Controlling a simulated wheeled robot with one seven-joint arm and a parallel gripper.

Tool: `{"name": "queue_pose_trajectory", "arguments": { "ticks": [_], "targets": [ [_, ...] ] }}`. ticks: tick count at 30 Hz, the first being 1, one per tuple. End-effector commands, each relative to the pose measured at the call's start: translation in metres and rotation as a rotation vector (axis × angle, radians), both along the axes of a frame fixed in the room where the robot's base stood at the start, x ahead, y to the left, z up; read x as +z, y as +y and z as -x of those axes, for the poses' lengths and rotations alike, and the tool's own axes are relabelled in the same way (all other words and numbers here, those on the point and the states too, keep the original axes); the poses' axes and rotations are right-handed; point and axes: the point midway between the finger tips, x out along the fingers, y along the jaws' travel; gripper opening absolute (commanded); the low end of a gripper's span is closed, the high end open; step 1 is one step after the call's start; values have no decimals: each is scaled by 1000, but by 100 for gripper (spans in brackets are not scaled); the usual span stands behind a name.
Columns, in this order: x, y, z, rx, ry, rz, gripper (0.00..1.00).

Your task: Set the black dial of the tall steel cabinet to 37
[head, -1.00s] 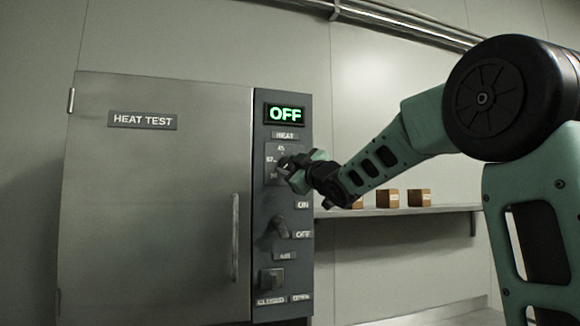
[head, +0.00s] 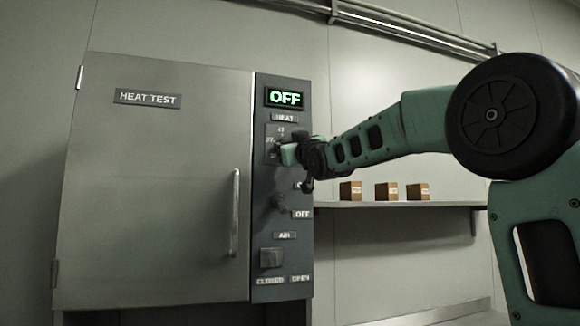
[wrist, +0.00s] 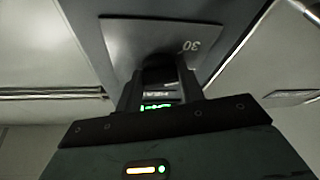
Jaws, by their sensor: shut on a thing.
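The tall steel cabinet (head: 160,190) has a dark control strip down its right side. Its black dial sits on the plate under the HEAT label (head: 284,118), mostly hidden by my gripper (head: 279,150) in the head view. In the wrist view the dial (wrist: 158,74) is a dark shape between my two fingers (wrist: 158,86), which are shut on it. A "30" mark (wrist: 188,46) shows on the plate near the fingers, upside down. I cannot read where the dial points. The green display (head: 285,97) reads OFF.
Below on the strip are a dark round switch (head: 279,203) beside an OFF label and a square AIR knob (head: 271,257). A vertical door handle (head: 235,212) is to the left. A wall shelf (head: 400,204) with 3 brown boxes (head: 386,191) is at right.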

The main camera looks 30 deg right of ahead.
Motion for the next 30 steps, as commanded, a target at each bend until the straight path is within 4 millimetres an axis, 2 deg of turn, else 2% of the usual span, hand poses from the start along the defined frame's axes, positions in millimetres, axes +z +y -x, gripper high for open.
{"name": "queue_pose_trajectory", "arguments": {
  "ticks": [1, 2, 15, 30],
  "targets": [
    [-11, 0, 0, -1, -14, -43, 15],
    [-11, 0, 0, 0, -20, -70, 15],
    [-1, 4, -2, 1, -111, -413, 15],
    [-1, 5, -2, -2, -157, -565, 15]
  ]
}}
